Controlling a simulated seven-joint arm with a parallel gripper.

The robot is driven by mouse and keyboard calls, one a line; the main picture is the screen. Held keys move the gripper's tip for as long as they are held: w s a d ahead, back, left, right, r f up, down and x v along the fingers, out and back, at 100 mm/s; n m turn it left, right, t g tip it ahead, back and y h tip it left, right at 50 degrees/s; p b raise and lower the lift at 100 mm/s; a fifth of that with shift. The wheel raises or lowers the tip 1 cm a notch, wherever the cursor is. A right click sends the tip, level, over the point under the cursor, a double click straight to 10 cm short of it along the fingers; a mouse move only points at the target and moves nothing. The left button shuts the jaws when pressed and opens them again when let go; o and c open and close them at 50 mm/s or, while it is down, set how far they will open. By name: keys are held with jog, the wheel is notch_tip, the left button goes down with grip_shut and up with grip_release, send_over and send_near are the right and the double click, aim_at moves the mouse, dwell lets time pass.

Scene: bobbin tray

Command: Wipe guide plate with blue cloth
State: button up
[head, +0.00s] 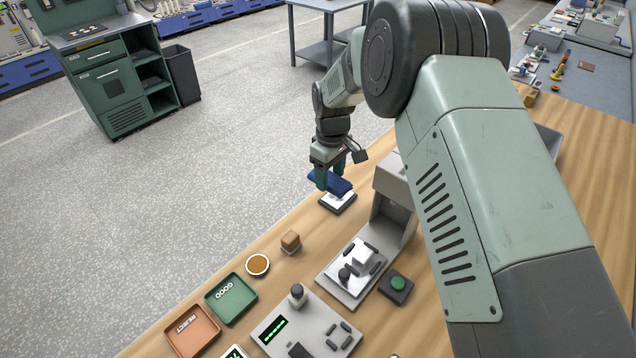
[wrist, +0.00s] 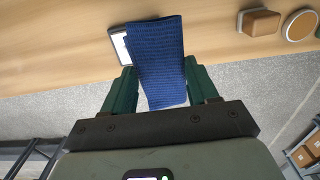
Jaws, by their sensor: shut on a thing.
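My gripper (head: 331,177) is shut on a folded blue cloth (head: 336,184) at the floor-side edge of the wooden bench. In the wrist view the cloth (wrist: 157,62) hangs flat between the two green fingers. It is just above a small white pad with a dark rim (head: 338,202), covering part of it; I cannot tell if they touch. The bright metal plate (head: 345,284), with black knobs and a small block on it, lies on the base of a grey machine, nearer the camera and apart from the cloth. I take it as the guide plate.
A wooden block (head: 291,242), a round brown-topped disc (head: 257,265), a green GOOD tray (head: 250,288) and a red REJECT tray (head: 172,335) line the bench edge. A green button box (head: 397,287) and a grey control panel (head: 312,310) flank the plate. The machine's column (head: 391,195) stands behind it.

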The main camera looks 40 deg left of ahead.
aim_at(330, 203)
jog(key=shift+w+f, duration=0.1)
jog(key=shift+f, duration=3.95)
jog(key=shift+w+r, duration=0.15)
jog(key=shift+w, duration=0.35)
jog(key=shift+c, duration=0.4)
jog(key=shift+w+f, duration=0.2)
jog(key=shift+w, duration=2.85)
jog(key=shift+s, duration=3.55)
jog(key=shift+r, duration=4.2)
